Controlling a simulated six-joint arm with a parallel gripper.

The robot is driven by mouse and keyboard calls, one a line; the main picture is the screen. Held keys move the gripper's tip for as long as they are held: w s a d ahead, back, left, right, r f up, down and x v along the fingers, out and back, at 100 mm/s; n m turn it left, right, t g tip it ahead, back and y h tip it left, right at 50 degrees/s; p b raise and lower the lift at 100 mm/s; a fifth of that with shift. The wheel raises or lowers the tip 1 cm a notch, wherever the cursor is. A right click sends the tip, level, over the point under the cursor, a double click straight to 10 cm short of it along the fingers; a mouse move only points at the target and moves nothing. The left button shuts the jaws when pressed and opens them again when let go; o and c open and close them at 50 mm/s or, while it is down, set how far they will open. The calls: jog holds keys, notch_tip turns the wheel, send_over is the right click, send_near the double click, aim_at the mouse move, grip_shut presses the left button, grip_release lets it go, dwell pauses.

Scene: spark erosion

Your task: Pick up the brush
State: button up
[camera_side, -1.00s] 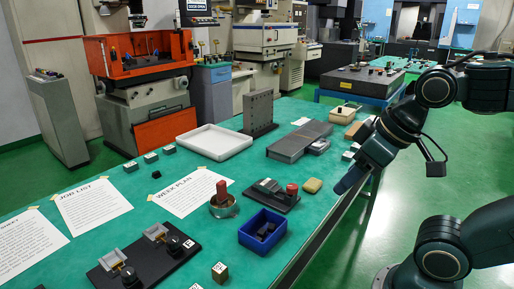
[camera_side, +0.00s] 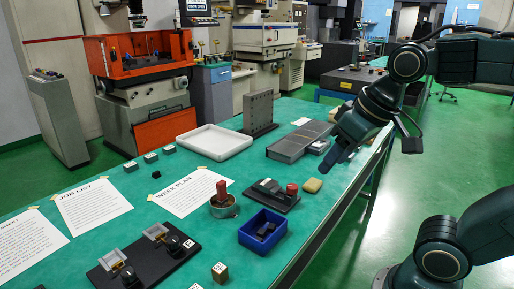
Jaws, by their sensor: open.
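A reddish-brown upright handle (camera_side: 221,190), which looks like the brush, stands in a round metal pot (camera_side: 224,210) on the green bench. Its bristles are hidden, so I cannot be sure it is the brush. My gripper (camera_side: 327,168) is in the air over the right side of the bench, to the right of the pot and well apart from it. It is seen from the side, open, with nothing visible in it.
A blue bin (camera_side: 263,238) with dark pieces stands right of the pot. A black fixture with a red knob (camera_side: 291,189) and a tan block (camera_side: 312,185) lie behind it. A black plate with two clamps (camera_side: 145,262) is in front. A white tray (camera_side: 213,142) is farther back.

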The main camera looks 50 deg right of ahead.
jog(key=w+d+r+m+g, duration=0.1)
jog(key=w+r+m, duration=0.25)
jog(key=w, duration=0.75)
jog(key=m+g, duration=0.4)
jog(key=m, duration=0.9)
send_over(221, 182)
notch_tip(221, 182, down, 17)
jog(key=shift+w+f, duration=0.15)
jog(key=shift+f, duration=4.25)
jog(key=shift+f, duration=0.1)
jog(key=shift+f, duration=2.5)
